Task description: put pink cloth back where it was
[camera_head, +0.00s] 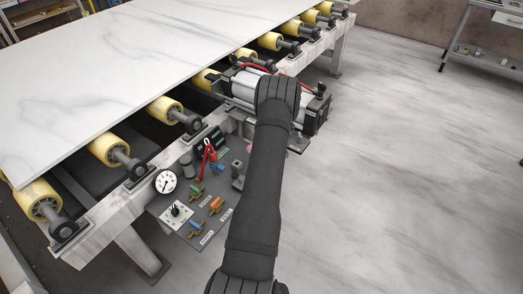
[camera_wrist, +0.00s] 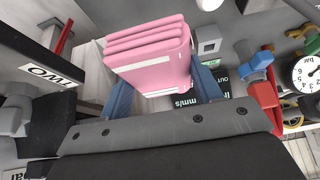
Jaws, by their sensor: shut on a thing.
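The pink cloth (camera_wrist: 150,52) is a folded, layered block with a white band, seen large in the wrist view. My gripper (camera_wrist: 165,88) has its blue fingers on either side of the cloth and is shut on it. In the head view my dark arm covers the gripper, and the cloth cannot be made out clearly there. The arm reaches over the right side of the control panel (camera_head: 222,222) beside the roller frame.
The white stone slab (camera_head: 110,70) lies on yellow rollers (camera_head: 108,150). A cylinder unit (camera_head: 243,88) is behind my arm. Open floor lies right.

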